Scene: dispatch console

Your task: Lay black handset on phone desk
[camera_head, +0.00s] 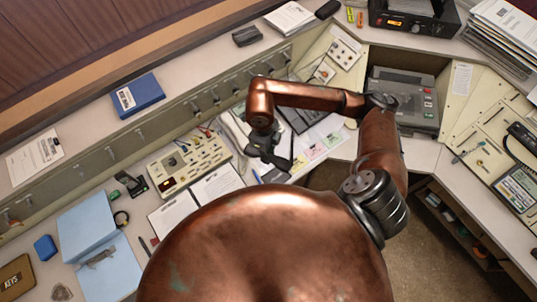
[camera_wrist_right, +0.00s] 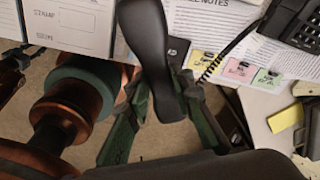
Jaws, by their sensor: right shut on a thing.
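The black handset (camera_wrist_right: 152,45) is held between the fingers of my right gripper (camera_wrist_right: 165,108), in the middle of the right wrist view. Its upper end runs out of the picture over the papers, and its lower end hangs past the desk edge. In the head view my right gripper (camera_head: 268,150) is over the front edge of the desk (camera_head: 338,148), just right of the open notebook. A dark phone (camera_wrist_right: 297,22) with a keypad and coiled cord sits on the desk at the upper right of the right wrist view. My left gripper is not in view.
Notes sheets (camera_wrist_right: 205,22) and coloured sticky notes (camera_wrist_right: 238,70) cover the desk by the handset. A beige control panel (camera_head: 188,160) and an open notebook (camera_head: 190,205) lie left of my gripper. A grey machine (camera_head: 405,95) stands to the right.

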